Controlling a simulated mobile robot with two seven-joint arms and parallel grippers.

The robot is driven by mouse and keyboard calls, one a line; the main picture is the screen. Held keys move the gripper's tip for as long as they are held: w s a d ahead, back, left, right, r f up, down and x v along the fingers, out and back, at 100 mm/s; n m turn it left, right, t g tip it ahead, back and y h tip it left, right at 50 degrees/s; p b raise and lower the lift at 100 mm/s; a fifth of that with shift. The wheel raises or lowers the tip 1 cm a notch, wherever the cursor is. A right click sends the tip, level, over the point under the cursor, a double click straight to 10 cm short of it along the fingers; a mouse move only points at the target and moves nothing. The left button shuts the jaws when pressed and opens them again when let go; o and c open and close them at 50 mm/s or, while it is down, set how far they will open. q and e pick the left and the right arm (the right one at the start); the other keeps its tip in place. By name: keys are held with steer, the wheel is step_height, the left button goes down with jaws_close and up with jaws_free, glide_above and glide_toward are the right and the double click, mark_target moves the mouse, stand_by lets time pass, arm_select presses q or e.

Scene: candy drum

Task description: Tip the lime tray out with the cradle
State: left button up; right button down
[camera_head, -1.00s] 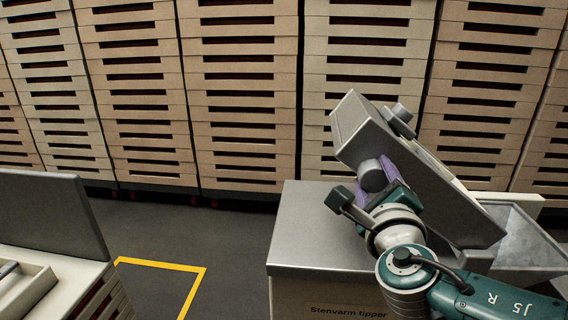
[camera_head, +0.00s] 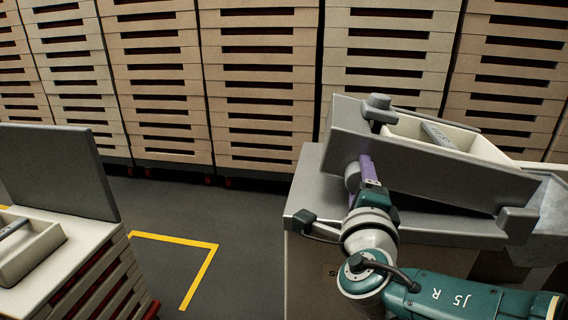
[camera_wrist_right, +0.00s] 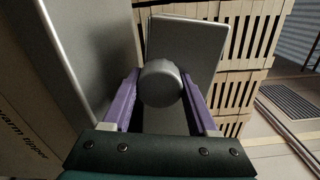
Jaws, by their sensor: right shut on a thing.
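The grey cradle (camera_head: 430,190) of the tipper (camera_head: 300,200) is tilted, its left end up and its right end low towards a metal chute (camera_head: 550,210). A cream tray (camera_head: 465,160) with a grey bar across it lies in the cradle; I see no lime colour, and its floor is mostly hidden. My right gripper (camera_head: 362,176) is at the cradle's near left side, its purple fingers shut on a round grey knob. In the right wrist view the knob (camera_wrist_right: 160,84) sits between both fingers. My left gripper is out of view.
At left a stack of cream trays (camera_head: 95,275) stands by an upright grey panel (camera_head: 60,170). Tall tray stacks (camera_head: 260,90) line the back wall. Open dark floor (camera_head: 175,215) with yellow marking (camera_head: 190,245) lies between the left stack and the tipper.

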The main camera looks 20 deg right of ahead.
steer(key=shift+f+n+b, duration=0.3)
steer(key=shift+f+b, duration=0.1)
steer(key=shift+f, duration=0.4)
steer(key=shift+c, duration=0.9)
jaws_free()
steer(key=shift+a, duration=0.1)
steer(key=p+v, duration=0.3)
steer(key=v, duration=0.7)
steer(key=shift+p, duration=0.4)
steer(key=shift+w, duration=0.15)
steer(key=shift+c, duration=0.2)
